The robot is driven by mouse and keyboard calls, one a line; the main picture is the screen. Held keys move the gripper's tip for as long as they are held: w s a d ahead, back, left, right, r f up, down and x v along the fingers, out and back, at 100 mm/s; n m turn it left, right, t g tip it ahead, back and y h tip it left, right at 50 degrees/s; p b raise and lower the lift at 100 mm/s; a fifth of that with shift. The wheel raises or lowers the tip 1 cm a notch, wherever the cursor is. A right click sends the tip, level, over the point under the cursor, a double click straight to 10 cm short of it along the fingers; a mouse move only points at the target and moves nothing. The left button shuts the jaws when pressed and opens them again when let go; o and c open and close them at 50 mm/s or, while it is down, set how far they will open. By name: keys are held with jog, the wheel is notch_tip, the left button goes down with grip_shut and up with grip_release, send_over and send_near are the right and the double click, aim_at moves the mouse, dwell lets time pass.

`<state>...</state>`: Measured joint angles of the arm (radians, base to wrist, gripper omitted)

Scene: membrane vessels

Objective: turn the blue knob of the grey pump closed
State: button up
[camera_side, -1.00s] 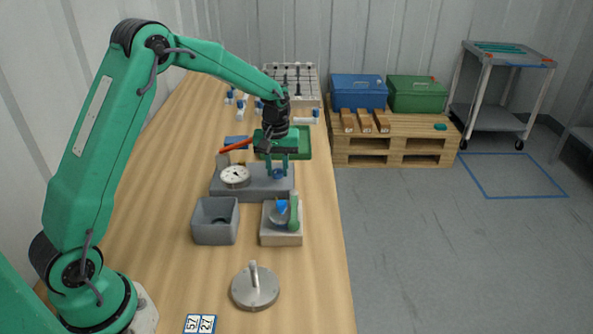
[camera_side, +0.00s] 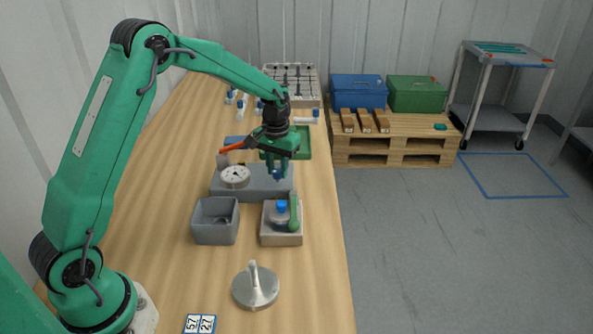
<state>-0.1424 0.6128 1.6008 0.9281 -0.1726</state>
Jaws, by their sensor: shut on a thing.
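The grey pump (camera_side: 252,190) is a low grey block on the wooden bench, with a round white dial gauge (camera_side: 235,176) on its left part. Its blue knob (camera_side: 278,175) sits on the right part and is mostly hidden by my fingers. My gripper (camera_side: 277,170) points down over the knob, shut on it. The jaws look turned at an angle to the camera. The knob's exact angle cannot be made out.
A red-orange lever (camera_side: 232,148) stands close left of my gripper. In front are a grey open bin (camera_side: 216,232) and a beige-based unit with a green handle (camera_side: 293,212). A metal disc (camera_side: 254,290) lies nearer. A green tray (camera_side: 304,146) is behind.

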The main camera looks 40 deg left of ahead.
aim_at(278, 170)
jog(key=shift+r, duration=0.1)
jog(key=o, duration=1)
jog(key=shift+r, duration=3.85)
